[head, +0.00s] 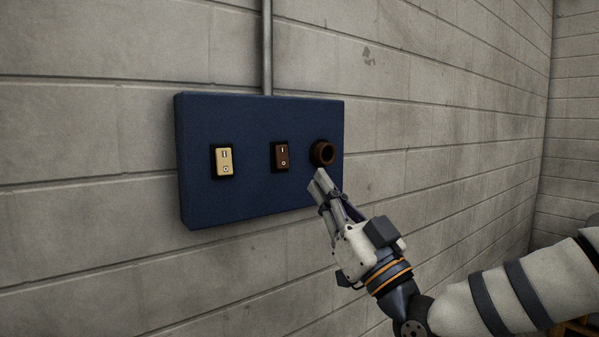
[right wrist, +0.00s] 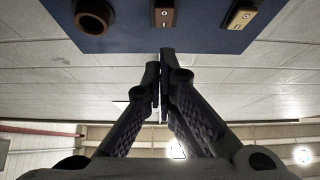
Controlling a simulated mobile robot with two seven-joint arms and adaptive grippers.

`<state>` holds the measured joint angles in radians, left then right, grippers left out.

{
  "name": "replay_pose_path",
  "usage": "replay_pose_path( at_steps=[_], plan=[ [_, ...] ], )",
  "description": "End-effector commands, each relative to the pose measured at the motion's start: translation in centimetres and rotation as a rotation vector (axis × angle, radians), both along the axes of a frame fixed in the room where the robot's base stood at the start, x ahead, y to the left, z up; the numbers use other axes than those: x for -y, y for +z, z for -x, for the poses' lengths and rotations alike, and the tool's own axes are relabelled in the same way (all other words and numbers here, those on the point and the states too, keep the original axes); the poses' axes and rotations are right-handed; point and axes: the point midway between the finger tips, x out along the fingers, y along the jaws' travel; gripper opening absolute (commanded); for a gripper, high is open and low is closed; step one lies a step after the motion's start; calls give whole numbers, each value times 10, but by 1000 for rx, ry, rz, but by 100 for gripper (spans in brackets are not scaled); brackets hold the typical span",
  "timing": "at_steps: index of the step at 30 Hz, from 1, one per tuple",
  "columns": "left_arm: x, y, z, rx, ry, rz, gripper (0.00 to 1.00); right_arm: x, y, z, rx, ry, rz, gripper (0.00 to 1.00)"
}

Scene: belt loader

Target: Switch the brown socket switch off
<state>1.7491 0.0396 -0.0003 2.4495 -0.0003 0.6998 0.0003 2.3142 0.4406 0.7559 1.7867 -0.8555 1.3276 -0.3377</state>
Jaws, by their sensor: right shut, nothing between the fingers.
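A blue panel (head: 250,190) is mounted on the wall in the head view. It carries a brown rocker switch (head: 281,156) in the middle, marked I at the top and O at the bottom, and a round brown socket (head: 323,152) at its right. The brown switch also shows at the top of the right wrist view (right wrist: 164,14). My right gripper (head: 321,178) is shut and empty, its fingertips just below the socket and right of the brown switch. Whether the fingertips touch the panel I cannot tell. My left gripper is out of view.
A cream rocker switch (head: 224,160) sits on the left of the panel. A grey conduit (head: 267,50) runs up the wall from the panel's top. The block wall around the panel is bare, and a corner stands at the far right.

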Motion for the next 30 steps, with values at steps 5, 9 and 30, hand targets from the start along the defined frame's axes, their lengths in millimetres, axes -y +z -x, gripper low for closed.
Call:
replay_pose_path(
  at_steps=[5,9,30],
  plan=[
    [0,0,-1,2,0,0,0,-18,23,-24,2,-1,-1,0],
    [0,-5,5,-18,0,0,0,-32,14,-44,-6,0,0,0],
    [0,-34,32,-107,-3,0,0,-46,-7,-69,52,-1,-51,0]
  ],
)
